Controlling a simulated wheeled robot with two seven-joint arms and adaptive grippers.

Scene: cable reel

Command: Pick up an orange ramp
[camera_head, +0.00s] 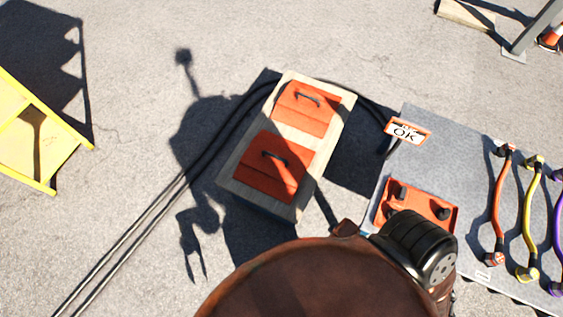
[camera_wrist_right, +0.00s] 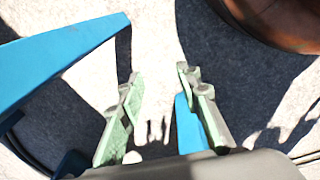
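Two orange ramps with dark handles rest on a light wooden box in the head view: a far one (camera_head: 308,112) and a near one (camera_head: 286,180). My right gripper (camera_wrist_right: 157,85) shows only in its wrist view. Its two pale green fingers are wide apart with bare, sunlit ground visible between them, and it holds nothing. No orange ramp shows in the right wrist view. My left gripper is in neither view.
A large brown round object (camera_head: 315,285) fills the bottom of the head view. Black cables (camera_head: 190,178) run past the wooden box (camera_head: 330,148). A grey table (camera_head: 445,137) with coloured handles stands right. Blue parts (camera_wrist_right: 65,55) lie near my right gripper. A yellow frame (camera_head: 35,137) stands left.

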